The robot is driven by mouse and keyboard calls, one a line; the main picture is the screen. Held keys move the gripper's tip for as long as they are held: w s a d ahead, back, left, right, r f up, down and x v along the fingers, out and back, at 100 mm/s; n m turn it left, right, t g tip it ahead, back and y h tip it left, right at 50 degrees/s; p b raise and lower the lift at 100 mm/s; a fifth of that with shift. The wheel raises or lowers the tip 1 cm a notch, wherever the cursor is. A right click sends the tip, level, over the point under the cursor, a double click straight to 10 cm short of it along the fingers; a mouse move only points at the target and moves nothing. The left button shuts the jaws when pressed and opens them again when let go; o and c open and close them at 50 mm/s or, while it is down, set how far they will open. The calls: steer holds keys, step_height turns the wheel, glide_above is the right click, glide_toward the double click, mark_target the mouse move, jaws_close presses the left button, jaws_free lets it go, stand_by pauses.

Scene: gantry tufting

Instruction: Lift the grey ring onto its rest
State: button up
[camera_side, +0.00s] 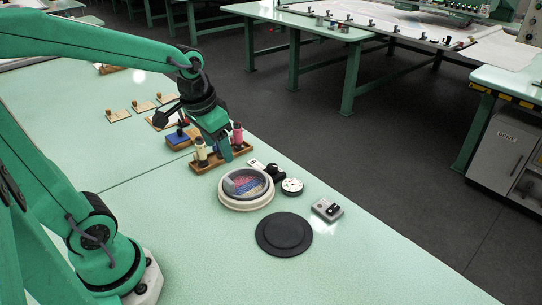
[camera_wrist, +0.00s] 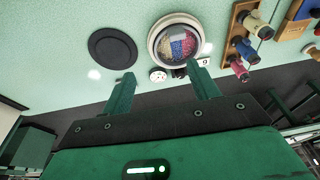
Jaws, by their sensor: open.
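The grey ring (camera_side: 246,182) sits on a round cream base (camera_side: 245,205), around a patch of red, blue and pale pattern. In the wrist view the ring (camera_wrist: 178,37) is beyond my right fingertip. A dark round disc with a raised middle (camera_side: 284,233), which looks like the rest, lies flat and bare on the table; it also shows in the wrist view (camera_wrist: 112,46). My gripper (camera_side: 227,152) is open and empty, above the table behind the ring in the side view. In the wrist view its two fingers (camera_wrist: 160,75) stand apart with nothing between them.
A wooden rack (camera_side: 222,160) with thread spools stands just behind the ring. A small white-faced round item (camera_side: 292,186) and a grey box (camera_side: 327,209) lie to its right, near the table edge. The table in front of the disc is clear.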

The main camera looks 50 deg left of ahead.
mark_target(230, 180)
steer(key=w+a+f+g, duration=0.1)
steer(key=f, duration=0.2)
steer(key=w+a+f+g, duration=0.1)
steer(key=w+a+f, duration=0.1)
steer(key=f, duration=0.1)
steer(key=w+a+f, duration=0.2)
steer(key=shift+w+f+g, duration=0.1)
steer(key=shift+f+g, duration=0.3)
steer(key=shift+d+f, duration=0.15)
steer(key=shift+f, duration=1.8)
steer(key=shift+d+f, duration=0.15)
steer(key=shift+f, duration=1.75)
steer(key=c, duration=1)
